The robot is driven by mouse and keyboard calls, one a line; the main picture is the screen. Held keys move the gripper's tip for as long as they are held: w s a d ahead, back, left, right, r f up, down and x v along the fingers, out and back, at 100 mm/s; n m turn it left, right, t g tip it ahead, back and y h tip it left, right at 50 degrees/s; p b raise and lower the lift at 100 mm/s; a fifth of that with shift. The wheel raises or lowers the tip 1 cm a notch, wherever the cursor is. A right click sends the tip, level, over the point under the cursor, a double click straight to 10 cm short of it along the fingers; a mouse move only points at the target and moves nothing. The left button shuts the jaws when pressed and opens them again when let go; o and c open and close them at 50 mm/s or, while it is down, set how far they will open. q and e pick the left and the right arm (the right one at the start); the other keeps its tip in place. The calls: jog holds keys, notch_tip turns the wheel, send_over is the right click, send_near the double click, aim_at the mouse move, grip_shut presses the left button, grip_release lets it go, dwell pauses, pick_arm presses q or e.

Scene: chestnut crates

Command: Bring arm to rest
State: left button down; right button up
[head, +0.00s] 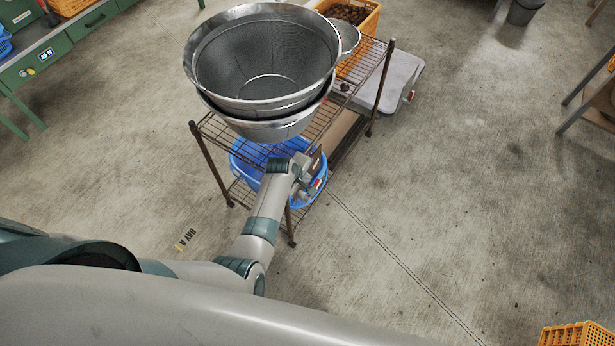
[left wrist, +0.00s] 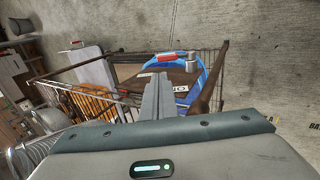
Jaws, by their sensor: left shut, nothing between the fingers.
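My left arm reaches in from the left in the head view, and its gripper (head: 314,172) is beside the near side of a wire rack (head: 375,62). In the left wrist view the left gripper's fingers (left wrist: 158,97) are together with nothing between them. They point toward the rack and a blue basin (left wrist: 203,72) on its lower shelf. The basin also shows in the head view (head: 243,160), partly hidden by my arm. My right gripper is not in view.
Large metal sieves (head: 262,75) sit stacked on the rack's top shelf, with an orange crate (head: 372,22) of chestnuts behind. A green bench (head: 70,40) stands at the upper left. An orange crate (head: 578,335) is at the lower right.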

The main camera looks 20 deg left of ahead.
pick_arm(q)
jog(key=shift+r, duration=0.15)
dwell(0.5)
jog(key=s+a+f+m+g+y+b, duration=0.15)
jog(key=s+f+m+b, duration=0.25)
jog(key=s+f, duration=0.9)
jog(key=s+a+f+m+g+h+b, duration=0.15)
jog(key=s+f+m+b, duration=0.3)
jog(key=s+f, duration=0.8)
jog(key=s+a+f+m+b, duration=0.2)
jog(key=s+f, duration=0.3)
jog(key=s, duration=0.5)
jog(key=s+a+f+m+g+y+b, duration=0.1)
jog(key=s+a+f+m+b, duration=0.1)
jog(key=s+f, duration=0.4)
jog(key=s+a+f+m+b, duration=0.2)
jog(key=s+f+m+b, duration=0.1)
jog(key=s, duration=1)
notch_tip(320, 180, down, 3)
jog(key=shift+s+a+r+m+g+y, duration=0.15)
jog(key=shift+s+a+m+g+y, duration=0.25)
jog(key=shift+m, duration=0.35)
